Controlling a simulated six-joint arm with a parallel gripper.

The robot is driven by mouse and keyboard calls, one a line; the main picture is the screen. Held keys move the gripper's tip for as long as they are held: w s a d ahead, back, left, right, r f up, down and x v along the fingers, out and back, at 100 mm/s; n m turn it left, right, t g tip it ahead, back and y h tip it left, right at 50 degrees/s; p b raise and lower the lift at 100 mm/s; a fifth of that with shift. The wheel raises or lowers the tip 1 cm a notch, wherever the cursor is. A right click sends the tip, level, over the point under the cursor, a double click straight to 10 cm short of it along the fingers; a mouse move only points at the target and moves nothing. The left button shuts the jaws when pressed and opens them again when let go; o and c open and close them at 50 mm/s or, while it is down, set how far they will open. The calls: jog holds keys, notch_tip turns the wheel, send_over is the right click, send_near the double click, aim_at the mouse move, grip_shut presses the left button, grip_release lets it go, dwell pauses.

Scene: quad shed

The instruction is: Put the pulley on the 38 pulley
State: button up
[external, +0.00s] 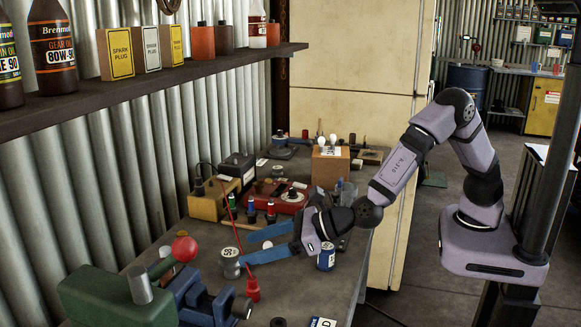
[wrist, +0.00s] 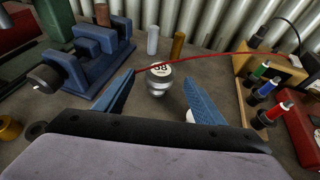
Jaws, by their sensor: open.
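A small silvery round piece (wrist: 160,82) with a white number label on top, apparently 38, stands on the bench in the wrist view. It also shows in the external view as a grey cylinder (external: 230,263). My gripper (wrist: 160,90) has its two blue fingers spread wide, one on each side of this piece, with visible space between them and it. In the external view my gripper (external: 247,250) reaches low over the bench from the right, and its fingertips point at the piece. A second pulley is not clearly identifiable.
A blue vise (wrist: 90,50) stands left in the wrist view. A thin red cable (wrist: 225,56) crosses behind the piece.

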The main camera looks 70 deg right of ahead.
jog(key=v, duration=0.7)
jog(key=shift+b, duration=0.4)
